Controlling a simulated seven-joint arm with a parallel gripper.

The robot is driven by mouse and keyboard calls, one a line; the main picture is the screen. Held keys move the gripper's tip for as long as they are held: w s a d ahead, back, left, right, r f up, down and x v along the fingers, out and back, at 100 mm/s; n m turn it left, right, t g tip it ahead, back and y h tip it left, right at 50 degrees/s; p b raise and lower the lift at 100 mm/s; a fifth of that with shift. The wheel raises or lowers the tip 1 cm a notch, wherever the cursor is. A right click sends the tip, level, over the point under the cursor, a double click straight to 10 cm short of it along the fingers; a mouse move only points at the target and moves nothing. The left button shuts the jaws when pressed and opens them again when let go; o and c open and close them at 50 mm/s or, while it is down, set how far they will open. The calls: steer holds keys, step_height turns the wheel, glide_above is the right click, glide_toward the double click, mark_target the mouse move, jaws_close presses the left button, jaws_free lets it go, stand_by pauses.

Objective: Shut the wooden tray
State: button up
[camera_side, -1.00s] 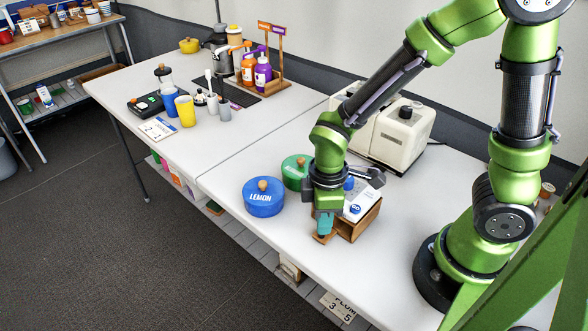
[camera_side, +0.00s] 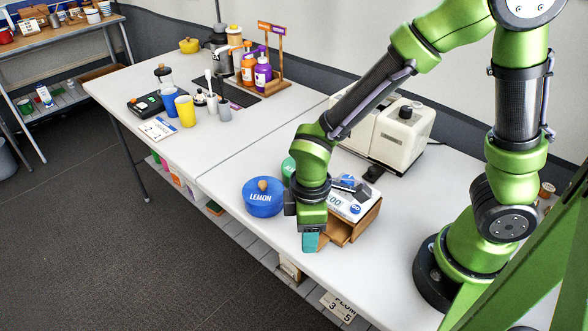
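A small wooden box (camera_side: 366,222) stands near the front edge of the white table, with a white scale-like device (camera_side: 350,205) on top. The wooden tray (camera_side: 338,237) shows at the box's front left side and appears to stick out from it. My gripper (camera_side: 311,242) points down just left of the tray, its teal fingers low near the table edge. The gripper and wrist hide part of the tray's front. I cannot tell whether the fingers touch it, or whether they are open or shut.
A blue LEMON pot (camera_side: 263,198) stands close to the left of my wrist. A green pot (camera_side: 288,168) is mostly hidden behind the arm. A cream machine (camera_side: 398,138) stands behind the box. The table's front edge is close to the gripper.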

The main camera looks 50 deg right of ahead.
steer(key=a, duration=0.6)
step_height(320, 180, up, 17)
steer(key=s+d+r+m+t+y, duration=0.2)
steer(key=d+m+t, duration=0.5)
steer(key=d+m, duration=0.6)
steer(key=shift+s+d+r, duration=0.45)
steer(key=shift+d+r, duration=0.1)
steer(key=shift+d, duration=1.45)
steer(key=w+a+f+n+g+h, duration=0.25)
steer(key=a+n+g, duration=0.45)
steer(key=a+n, duration=0.7)
step_height(320, 180, down, 18)
steer(key=a+m, duration=0.1)
steer(key=shift+r, duration=0.15)
